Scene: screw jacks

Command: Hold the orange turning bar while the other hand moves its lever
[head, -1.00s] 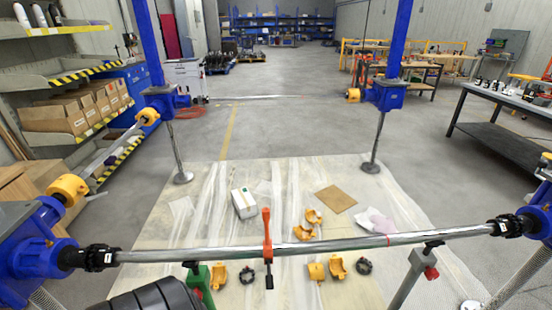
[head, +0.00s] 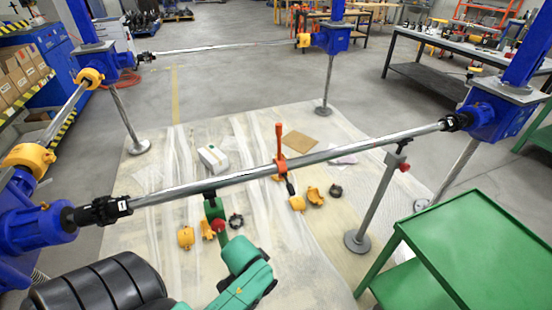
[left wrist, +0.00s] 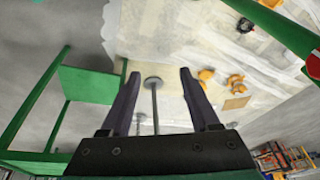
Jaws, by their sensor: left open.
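The orange turning bar (head: 280,140) stands upright on the long steel shaft (head: 235,176) near its middle, in the head view. A dark-ended piece (head: 290,187) hangs below the shaft beside it; I cannot tell if this is the lever. My left gripper shows in the left wrist view (left wrist: 157,80): its two dark fingers are apart with nothing held between them. A distant grey post and its base lie behind the gap. The left gripper cannot be made out in the head view, and the bar is not seen in the wrist view. My right gripper is in no view.
Blue jacks (head: 495,108) stand at the corners. A green cart (head: 470,255) fills the lower right. Yellow clamp pieces (head: 315,196) lie on the floor sheet.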

